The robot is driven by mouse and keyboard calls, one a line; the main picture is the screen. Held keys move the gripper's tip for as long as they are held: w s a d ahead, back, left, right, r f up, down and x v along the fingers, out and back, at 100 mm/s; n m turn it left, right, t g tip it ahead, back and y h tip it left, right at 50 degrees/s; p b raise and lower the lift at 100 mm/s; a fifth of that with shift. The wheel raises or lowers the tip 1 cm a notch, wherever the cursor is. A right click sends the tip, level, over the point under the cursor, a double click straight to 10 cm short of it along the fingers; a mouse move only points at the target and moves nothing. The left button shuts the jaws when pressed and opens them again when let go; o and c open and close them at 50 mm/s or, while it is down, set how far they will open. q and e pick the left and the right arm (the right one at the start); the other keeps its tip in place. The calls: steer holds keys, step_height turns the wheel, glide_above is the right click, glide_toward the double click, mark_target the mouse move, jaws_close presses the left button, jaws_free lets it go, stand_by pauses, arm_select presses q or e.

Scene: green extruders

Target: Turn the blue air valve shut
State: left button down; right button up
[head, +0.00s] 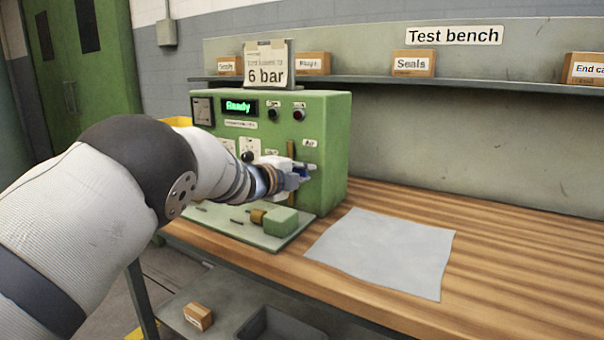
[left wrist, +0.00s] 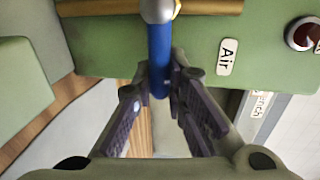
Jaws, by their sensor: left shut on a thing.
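The blue air valve handle (left wrist: 158,60) shows in the left wrist view, running down from a grey metal hub on a brass pipe (left wrist: 210,6). My left gripper (left wrist: 162,88) has its two dark fingers on either side of the handle and is shut on it. In the head view my left gripper (head: 294,178) is at the right part of the green test panel's front (head: 325,135), below the "Air" label (head: 310,143). A bit of blue shows at its fingers; most of the valve is hidden there. My right gripper is in neither view.
A green fixture plate (head: 240,228) with a green block (head: 281,220) lies below my left gripper. A grey sheet (head: 385,250) lies on the wooden bench (head: 510,270). The bench is clear to the right. A shelf (head: 480,80) with small boxes runs behind.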

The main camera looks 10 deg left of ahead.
arm_select(q)
steer(key=c, duration=1.6)
jaws_free()
steer(key=shift+f, duration=0.1)
steer(key=v, duration=1.2)
